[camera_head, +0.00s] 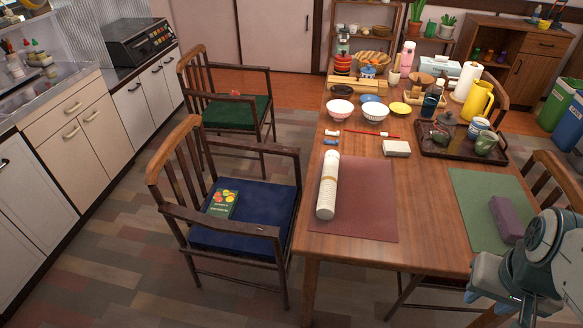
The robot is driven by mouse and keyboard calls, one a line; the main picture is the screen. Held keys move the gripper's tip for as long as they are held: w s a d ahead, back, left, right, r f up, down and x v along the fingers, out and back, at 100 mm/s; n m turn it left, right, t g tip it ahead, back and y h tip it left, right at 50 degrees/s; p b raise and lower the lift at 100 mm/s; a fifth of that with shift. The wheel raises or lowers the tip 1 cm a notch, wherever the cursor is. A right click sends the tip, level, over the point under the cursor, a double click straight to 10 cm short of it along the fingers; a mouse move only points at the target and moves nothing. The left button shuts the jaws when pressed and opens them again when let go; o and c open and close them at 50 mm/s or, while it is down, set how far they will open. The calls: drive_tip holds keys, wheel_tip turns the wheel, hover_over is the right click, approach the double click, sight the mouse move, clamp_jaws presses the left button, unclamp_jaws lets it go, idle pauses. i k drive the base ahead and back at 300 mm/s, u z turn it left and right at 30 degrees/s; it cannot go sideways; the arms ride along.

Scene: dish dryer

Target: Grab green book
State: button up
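The green book (222,204) lies flat on the blue seat cushion (247,222) of the nearer wooden chair, left of the table. Its cover has red and yellow round shapes and some lettering. Nothing touches it from above. My gripper's fingers are not visible in this view.
The chair's armrests (222,220) flank the seat. A second chair with a green cushion (236,112) stands behind. The wooden table (417,245) holds a rolled mat (328,185), bowls, and a tray (454,153). Cabinets (85,145) line the left; floor (115,235) between is clear.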

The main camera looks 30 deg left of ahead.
sight(223, 202)
drive_tip(key=u, duration=3.1)
drive_tip(key=k, duration=0.9)
drive_tip(key=z, duration=1)
drive_tip(key=i, duration=1)
drive_tip(key=k, duration=0.2)
drive_tip(key=u, duration=0.05)
